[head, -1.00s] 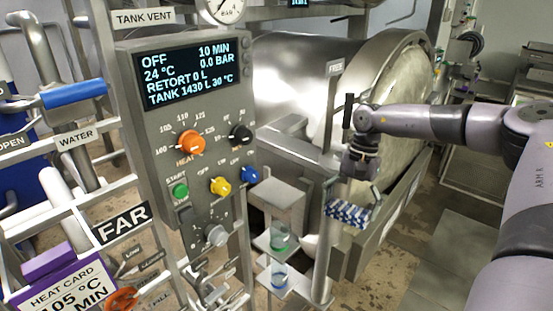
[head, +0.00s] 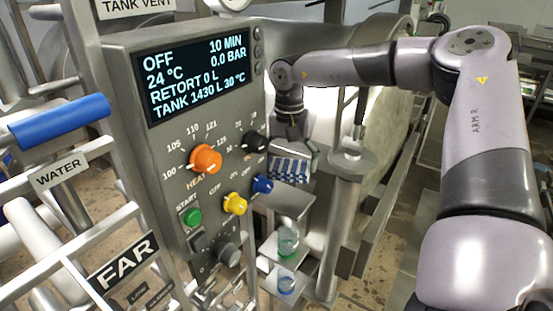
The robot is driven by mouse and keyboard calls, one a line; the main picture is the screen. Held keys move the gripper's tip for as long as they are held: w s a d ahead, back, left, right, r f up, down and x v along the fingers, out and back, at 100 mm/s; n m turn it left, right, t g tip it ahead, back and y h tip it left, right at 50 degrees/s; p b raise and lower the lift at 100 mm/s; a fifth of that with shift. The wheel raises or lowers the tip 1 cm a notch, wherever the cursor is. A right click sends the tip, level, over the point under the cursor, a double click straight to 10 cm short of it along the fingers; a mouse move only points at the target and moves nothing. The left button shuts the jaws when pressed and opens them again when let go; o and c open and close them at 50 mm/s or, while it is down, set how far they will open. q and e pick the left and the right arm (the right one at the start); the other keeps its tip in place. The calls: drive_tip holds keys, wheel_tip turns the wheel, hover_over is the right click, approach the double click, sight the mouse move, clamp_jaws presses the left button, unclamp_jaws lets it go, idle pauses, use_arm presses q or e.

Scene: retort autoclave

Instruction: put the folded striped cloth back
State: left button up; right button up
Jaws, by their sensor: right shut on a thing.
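The folded cloth (head: 290,171), striped blue and white, hangs in my right gripper (head: 291,152). The gripper points down and is shut on the cloth. It is just right of the control panel's knobs, above a small metal shelf bracket with cups. Part of the cloth's upper edge is hidden by the fingers. I cannot tell whether the cloth touches the shelf top below it. My left gripper is not in view.
The control panel (head: 190,130) with its orange knob (head: 205,159) and blue knob (head: 262,185) stands close on the left. A green-marked cup (head: 288,243) and a blue-marked cup (head: 286,282) sit on small shelves below. A metal post (head: 345,200) stands just right.

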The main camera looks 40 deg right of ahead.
sight(286, 198)
drive_tip(key=shift+w+a+f, duration=0.1)
drive_tip(key=shift+w, duration=0.1)
drive_tip(key=shift+f, duration=0.2)
drive_tip(key=shift+s+f+b, duration=0.1)
drive_tip(key=shift+f+b, duration=0.3)
drive_tip(key=shift+f, duration=0.15)
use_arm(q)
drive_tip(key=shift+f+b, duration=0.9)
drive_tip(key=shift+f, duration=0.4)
use_arm(e)
drive_tip(key=shift+f, duration=2.55)
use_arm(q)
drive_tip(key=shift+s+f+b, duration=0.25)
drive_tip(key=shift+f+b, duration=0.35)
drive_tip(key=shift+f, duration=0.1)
use_arm(e)
drive_tip(key=shift+f, duration=0.55)
drive_tip(key=o, duration=0.7)
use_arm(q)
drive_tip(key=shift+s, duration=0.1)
use_arm(e)
drive_tip(key=shift+o, duration=0.2)
